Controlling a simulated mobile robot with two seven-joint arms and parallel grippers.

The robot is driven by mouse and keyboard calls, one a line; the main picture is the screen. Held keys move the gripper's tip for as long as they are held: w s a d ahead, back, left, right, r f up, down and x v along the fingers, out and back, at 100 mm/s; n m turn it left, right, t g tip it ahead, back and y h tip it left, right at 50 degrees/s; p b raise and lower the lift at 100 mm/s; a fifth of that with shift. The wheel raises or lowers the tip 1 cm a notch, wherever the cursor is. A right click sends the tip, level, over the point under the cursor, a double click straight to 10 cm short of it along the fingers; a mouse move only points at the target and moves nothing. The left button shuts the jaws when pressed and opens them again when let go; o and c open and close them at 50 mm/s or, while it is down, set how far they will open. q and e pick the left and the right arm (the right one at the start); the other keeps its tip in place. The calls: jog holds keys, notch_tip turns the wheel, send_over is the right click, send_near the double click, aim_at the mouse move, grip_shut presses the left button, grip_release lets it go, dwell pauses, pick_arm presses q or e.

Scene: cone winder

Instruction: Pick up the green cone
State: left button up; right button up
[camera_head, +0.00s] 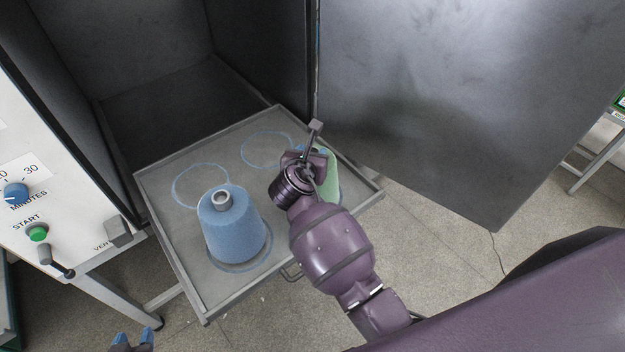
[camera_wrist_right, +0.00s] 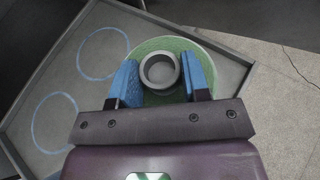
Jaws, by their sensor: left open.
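The green cone (camera_head: 333,182) is at the right corner of the pulled-out tray (camera_head: 190,262), partly hidden behind my right arm in the head view. In the right wrist view the green cone (camera_wrist_right: 160,44) shows from above with its grey tube end (camera_wrist_right: 160,71). My right gripper (camera_wrist_right: 160,78) is over it, with one blue finger on each side of the tube, very close to it. I cannot tell whether the fingers press on it. My left gripper (camera_head: 132,342) is open and empty at the bottom left, away from the tray.
A blue cone (camera_head: 233,228) stands upright on the tray, left of my right arm. Two blue outlined circles behind it are empty. An open dark door (camera_head: 440,100) stands behind the right gripper. A control panel (camera_head: 50,190) is at the left.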

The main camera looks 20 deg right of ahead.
grip_shut()
jog(key=shift+w+r, duration=0.1)
jog(key=shift+r, duration=0.05)
